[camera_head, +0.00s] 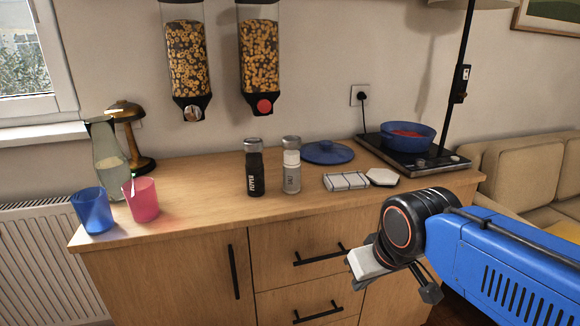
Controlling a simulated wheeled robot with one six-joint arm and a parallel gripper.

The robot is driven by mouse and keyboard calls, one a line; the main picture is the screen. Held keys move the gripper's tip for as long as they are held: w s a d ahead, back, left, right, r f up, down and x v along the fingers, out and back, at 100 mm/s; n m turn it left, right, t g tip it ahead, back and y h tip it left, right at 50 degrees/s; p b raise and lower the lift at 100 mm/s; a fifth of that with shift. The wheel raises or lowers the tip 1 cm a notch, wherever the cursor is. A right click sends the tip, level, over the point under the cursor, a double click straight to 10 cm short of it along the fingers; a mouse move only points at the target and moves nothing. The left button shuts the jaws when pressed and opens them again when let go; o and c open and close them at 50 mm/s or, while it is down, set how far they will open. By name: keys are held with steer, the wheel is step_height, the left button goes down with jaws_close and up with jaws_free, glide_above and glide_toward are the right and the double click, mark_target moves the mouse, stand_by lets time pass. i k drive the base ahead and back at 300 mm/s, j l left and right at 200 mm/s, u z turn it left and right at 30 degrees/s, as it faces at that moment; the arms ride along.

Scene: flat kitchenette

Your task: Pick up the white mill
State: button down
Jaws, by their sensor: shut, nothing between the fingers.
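The white mill (291,178) stands upright on the wooden counter, with a grey cap and dark lettering on its side. The black pepper mill (255,172) stands close to its left, with a small gap between them. My gripper (366,266) is in front of the counter, to the right of and below the white mill, well apart from it. It is shut and empty. Its fingers are partly hidden by my wrist.
A white-and-grey block (346,181) and a pale hexagonal piece (382,177) lie right of the mills. A blue pot (407,136) sits on the hob (432,165). Cups and a carafe stand left. The counter's front edge before the mills is clear.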

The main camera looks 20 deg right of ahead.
mark_target(291, 144)
steer(key=k+j, duration=0.15)
steer(key=j, duration=0.2)
steer(key=k+j, duration=0.15)
steer(key=j, duration=0.2)
steer(key=k+j, duration=0.1)
steer(key=j, duration=0.25)
steer(key=k+j+z, duration=0.1)
steer(key=j, duration=0.2)
steer(key=k+j, duration=0.2)
steer(key=j, duration=0.15)
